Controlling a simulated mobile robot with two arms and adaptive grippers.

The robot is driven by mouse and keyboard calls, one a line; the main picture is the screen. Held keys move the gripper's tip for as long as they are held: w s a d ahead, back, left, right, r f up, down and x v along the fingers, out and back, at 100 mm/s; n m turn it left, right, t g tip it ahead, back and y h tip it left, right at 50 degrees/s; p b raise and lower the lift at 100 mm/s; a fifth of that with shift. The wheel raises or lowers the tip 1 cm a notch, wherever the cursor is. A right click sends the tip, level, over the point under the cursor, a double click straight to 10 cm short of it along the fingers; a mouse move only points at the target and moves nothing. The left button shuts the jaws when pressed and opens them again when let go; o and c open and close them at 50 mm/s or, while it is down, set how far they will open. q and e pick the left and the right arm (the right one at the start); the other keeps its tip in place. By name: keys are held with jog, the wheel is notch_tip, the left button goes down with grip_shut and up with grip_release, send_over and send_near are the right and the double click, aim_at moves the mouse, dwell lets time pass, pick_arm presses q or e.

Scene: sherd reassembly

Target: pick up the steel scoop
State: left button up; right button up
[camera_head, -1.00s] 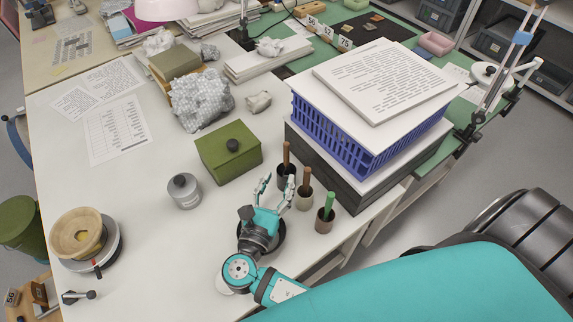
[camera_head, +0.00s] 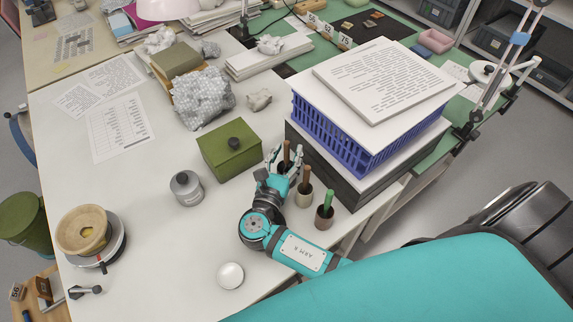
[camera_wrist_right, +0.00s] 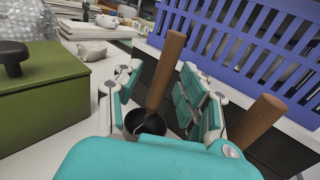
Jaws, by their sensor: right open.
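My right gripper (camera_head: 284,163) is open, with its fingers on either side of a brown wooden handle (camera_head: 286,152). The handle stands tilted in a small dark cup, mostly hidden by the gripper in the head view. In the right wrist view the handle (camera_wrist_right: 166,68) rises between the spread fingers from the black cup (camera_wrist_right: 146,122), with no clear contact. Whether this handle belongs to the steel scoop cannot be told, as its lower end is hidden. A small metal piece with a dark end (camera_head: 85,291) lies at the table's lower left. My left gripper is out of view.
A blue basket (camera_head: 345,135) rises close behind. A green box (camera_head: 228,150) stands left of the gripper. The table's front edge is near.

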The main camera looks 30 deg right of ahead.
grip_shut()
dwell(0.5)
notch_tip(320, 180, up, 10)
jog(key=shift+r+p, duration=0.1)
jog(key=shift+p, duration=0.25)
